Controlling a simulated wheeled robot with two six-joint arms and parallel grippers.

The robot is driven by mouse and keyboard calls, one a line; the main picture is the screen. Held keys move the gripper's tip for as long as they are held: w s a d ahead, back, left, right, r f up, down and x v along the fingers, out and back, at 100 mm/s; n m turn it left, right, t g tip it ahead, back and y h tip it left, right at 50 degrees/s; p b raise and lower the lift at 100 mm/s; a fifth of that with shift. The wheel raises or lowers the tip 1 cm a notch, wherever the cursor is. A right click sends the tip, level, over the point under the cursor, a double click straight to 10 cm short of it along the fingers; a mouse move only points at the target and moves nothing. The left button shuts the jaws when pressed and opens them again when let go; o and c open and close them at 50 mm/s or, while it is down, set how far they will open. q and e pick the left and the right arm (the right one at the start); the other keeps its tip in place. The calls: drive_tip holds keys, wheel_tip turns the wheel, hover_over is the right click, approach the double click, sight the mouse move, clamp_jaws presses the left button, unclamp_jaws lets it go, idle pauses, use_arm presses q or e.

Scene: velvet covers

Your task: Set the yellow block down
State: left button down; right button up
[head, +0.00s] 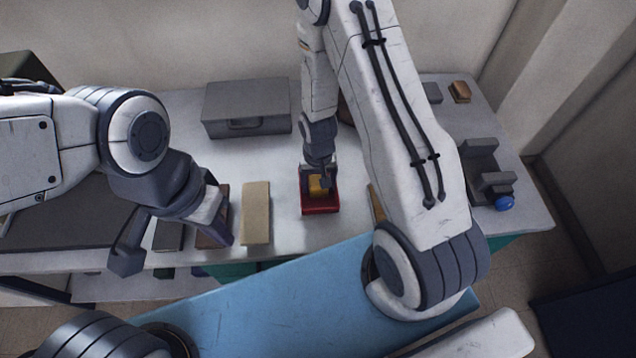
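The yellow block (318,186) is between the fingers of my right gripper (318,182), which appears shut on it. The block is at a small red tray (321,210) near the middle of the table; whether it touches the tray's floor is hidden by the fingers. My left gripper (172,250) is open and empty, its fingers spread wide over the table's front left edge.
A tan block (256,212) stands left of the tray. A brown piece (209,238) and a dark one (168,237) lie by my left gripper. A grey case (246,108) is behind. A grey stepped object (487,170) and a blue ball (504,203) are at right.

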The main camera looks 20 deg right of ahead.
wheel_tip(320, 180, up, 12)
drive_tip(key=s+a+r+n, duration=0.5)
drive_tip(key=s+a+r, duration=0.1)
drive_tip(key=s, duration=0.3)
drive_tip(key=s+a+r+n+y, duration=0.1)
drive_tip(key=s+a+r+n, duration=0.4)
drive_tip(key=s+r, duration=0.3)
drive_tip(key=shift+s+a+n+b, duration=0.35)
drive_tip(key=shift+s+a, duration=0.25)
drive_tip(key=shift+a, duration=0.2)
